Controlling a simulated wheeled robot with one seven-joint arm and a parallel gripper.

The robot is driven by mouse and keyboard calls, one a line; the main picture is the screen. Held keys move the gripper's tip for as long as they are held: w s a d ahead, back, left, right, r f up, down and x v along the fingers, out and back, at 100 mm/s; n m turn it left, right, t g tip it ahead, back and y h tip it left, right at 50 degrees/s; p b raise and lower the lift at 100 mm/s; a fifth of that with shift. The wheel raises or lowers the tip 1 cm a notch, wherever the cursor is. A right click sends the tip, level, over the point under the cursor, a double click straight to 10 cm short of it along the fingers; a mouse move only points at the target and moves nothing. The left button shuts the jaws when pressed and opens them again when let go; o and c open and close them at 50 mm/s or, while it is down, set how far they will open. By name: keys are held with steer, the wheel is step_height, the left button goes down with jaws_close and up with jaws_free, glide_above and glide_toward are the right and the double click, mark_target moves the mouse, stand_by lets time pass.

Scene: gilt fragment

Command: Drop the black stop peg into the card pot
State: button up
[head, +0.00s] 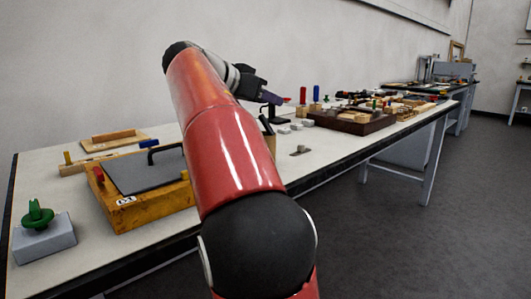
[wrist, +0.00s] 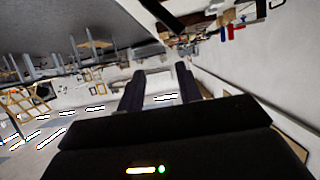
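My gripper (head: 272,98) is raised above the table in the head view, beyond my red arm. In the wrist view its two dark fingers (wrist: 164,82) stand apart with nothing visible between them. A tan upright pot-like thing (head: 271,143) shows partly behind my arm, with a dark slim piece (head: 265,124) leaning at its top; I cannot tell if this is the card pot. I cannot single out the black stop peg for sure in either view. The wrist view is tilted and shows the room from an odd angle.
A brown tray (head: 350,122) and small grey blocks (head: 296,126) lie farther right.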

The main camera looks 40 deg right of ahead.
steer(key=v, duration=0.7)
steer(key=shift+a, duration=0.4)
steer(key=shift+r, duration=0.15)
